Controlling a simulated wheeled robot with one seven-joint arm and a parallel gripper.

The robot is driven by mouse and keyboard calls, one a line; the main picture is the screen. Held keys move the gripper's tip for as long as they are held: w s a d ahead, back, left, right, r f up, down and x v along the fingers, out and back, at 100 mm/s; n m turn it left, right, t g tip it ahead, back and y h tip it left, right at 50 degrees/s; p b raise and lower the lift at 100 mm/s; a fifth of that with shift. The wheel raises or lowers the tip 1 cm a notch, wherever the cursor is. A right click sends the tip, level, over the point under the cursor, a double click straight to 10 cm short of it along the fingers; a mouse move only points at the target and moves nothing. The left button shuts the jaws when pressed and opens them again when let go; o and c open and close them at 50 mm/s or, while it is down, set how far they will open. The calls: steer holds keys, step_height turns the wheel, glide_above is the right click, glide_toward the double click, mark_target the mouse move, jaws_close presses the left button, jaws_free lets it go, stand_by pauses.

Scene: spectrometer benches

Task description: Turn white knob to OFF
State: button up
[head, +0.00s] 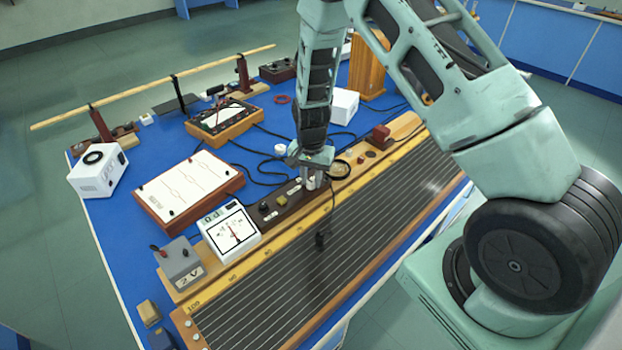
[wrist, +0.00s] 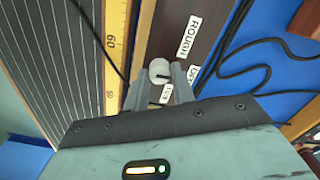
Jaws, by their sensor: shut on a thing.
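The white knob (wrist: 157,67) is round, with a dark line on its top pointing right. It stands on a dark brown panel (wrist: 176,18). My gripper (wrist: 161,86) is shut on the knob, with a finger on each side of it. A second label (wrist: 193,76), partly hidden by a finger, lies to the right, and a third label (wrist: 166,93) shows between the fingers. In the head view my gripper (head: 311,180) reaches down to the dark strip, and the knob is hard to make out.
A yellow scale (wrist: 115,45) and a wired board (head: 330,240) run beside the panel. A white meter (head: 232,231), a grey box (head: 180,262) and a dark red block (head: 380,134) stand along the strip. Black cables (wrist: 262,45) lie on the blue table nearby.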

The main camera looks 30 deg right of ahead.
mark_target(310, 181)
steer(key=shift+m, duration=0.3)
steer(key=o, duration=1)
step_height(310, 181, up, 17)
steer(key=b, duration=0.3)
steer(key=shift+r, duration=0.2)
steer(key=shift+a, duration=0.1)
